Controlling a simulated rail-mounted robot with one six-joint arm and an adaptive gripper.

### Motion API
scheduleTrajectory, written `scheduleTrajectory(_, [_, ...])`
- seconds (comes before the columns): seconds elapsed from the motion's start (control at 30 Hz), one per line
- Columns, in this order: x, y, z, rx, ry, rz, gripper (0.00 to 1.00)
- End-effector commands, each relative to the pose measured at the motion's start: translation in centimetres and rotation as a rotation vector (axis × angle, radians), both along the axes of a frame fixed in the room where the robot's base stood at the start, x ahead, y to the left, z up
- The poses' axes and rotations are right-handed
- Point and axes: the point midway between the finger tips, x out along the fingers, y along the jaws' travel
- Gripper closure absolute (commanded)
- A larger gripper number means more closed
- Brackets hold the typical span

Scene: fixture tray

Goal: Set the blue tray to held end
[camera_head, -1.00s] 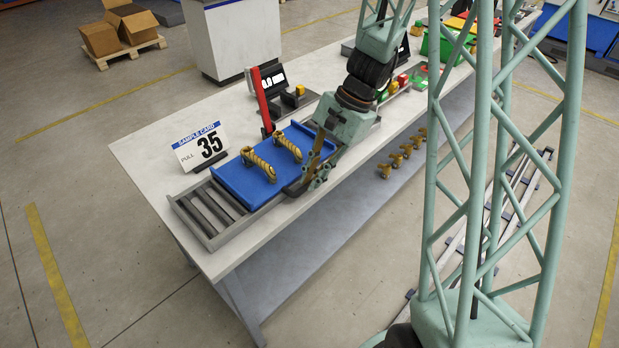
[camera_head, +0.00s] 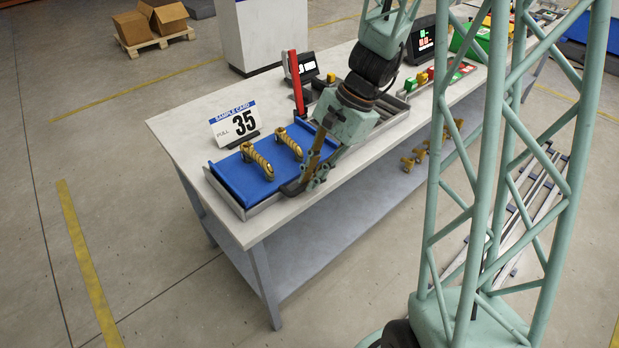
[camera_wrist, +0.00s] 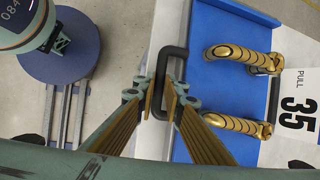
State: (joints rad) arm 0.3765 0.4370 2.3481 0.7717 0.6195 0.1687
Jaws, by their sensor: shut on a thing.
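The blue tray (camera_head: 236,181) lies flat at the left end of its grey fixture (camera_head: 262,208), near the table's left edge. It covers the rollers at that end. My gripper (camera_head: 308,178) is at the tray's front right side. In the wrist view my gripper (camera_wrist: 166,98) is shut on a black handle (camera_wrist: 161,66) on the tray's edge. The tray also shows in the wrist view (camera_wrist: 207,25). The exact contact between the tray and the fixture's end is too small to tell.
A card reading 35 (camera_head: 236,126) stands just behind the tray. A red upright (camera_head: 297,84) and a small dark screen (camera_head: 305,67) stand behind on the table (camera_head: 180,133). Coloured buttons (camera_head: 432,74) lie to the right. The floor left of the table is open.

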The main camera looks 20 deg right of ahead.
Motion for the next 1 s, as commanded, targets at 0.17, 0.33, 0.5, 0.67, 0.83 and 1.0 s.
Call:
scheduleTrajectory(0.17, [0.0, 0.0, 0.0, 0.0, 0.0, 0.0, 0.89])
scheduleTrajectory(0.33, [0.0, 0.0, 0.0, 0.0, 0.0, 0.0, 0.76])
scheduleTrajectory(0.5, [0.0, 0.0, 0.0, 0.0, 0.0, 0.001, 0.76])
scheduleTrajectory(0.67, [0.0, 0.0, 0.1, 0.0, 0.0, 0.001, 0.76])
scheduleTrajectory(0.83, [0.0, -0.2, 0.5, -0.001, -0.002, 0.001, 0.76])
scheduleTrajectory(1.0, [0.0, -0.6, 1.4, 0.0, -0.002, 0.0, 0.76])
